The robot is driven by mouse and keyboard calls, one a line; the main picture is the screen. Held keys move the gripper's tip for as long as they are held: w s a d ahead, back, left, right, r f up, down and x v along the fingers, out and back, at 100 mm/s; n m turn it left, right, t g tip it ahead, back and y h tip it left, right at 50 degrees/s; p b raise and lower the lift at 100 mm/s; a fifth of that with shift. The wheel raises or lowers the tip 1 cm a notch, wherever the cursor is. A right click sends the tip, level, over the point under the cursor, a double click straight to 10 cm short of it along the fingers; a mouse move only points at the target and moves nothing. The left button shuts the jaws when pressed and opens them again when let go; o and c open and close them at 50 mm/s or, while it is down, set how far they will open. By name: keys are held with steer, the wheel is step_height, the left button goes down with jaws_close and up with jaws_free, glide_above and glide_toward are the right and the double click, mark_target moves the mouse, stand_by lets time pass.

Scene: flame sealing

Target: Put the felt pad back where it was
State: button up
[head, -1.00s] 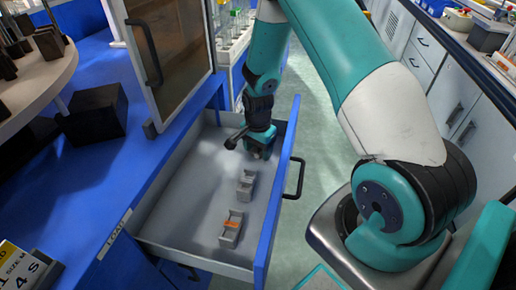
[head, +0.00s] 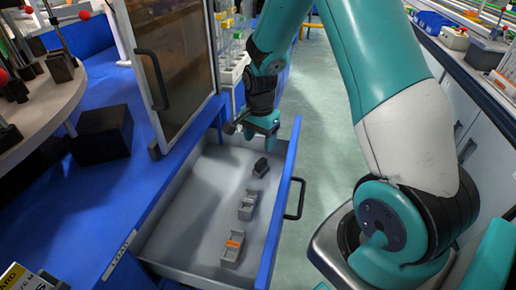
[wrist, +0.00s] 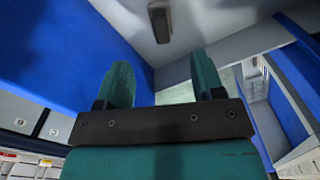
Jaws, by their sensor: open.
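A small dark block (head: 261,167), which looks like the felt pad, lies on the floor of the open grey drawer (head: 185,215), near its far right end. It also shows at the top of the wrist view (wrist: 160,22). My gripper (head: 260,137) is above the drawer's far end, just above and apart from the block. In the wrist view its two teal fingers (wrist: 163,80) stand apart with nothing between them.
Two grey holders, a middle one (head: 247,206) and a nearer one with an orange strip (head: 232,247), stand in line with the block. A cabinet door (head: 172,60) stands open at the drawer's far left. The drawer's left half is clear.

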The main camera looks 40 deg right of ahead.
steer(key=s+a+r+n+y, duration=0.1)
steer(key=s+a+r+n, duration=0.2)
steer(key=a+r+n, duration=0.45)
steer(key=s+a+r+n+y, duration=0.1)
steer(key=s+a+r+n, duration=0.5)
steer(key=s, duration=0.3)
steer(key=s+a+r+n+y, duration=0.2)
steer(key=s+a+r+n, duration=0.4)
steer(key=s+a+n, duration=0.2)
steer(key=shift+s+a+r, duration=0.15)
steer(key=shift+s+a, duration=0.1)
steer(key=shift+s, duration=0.7)
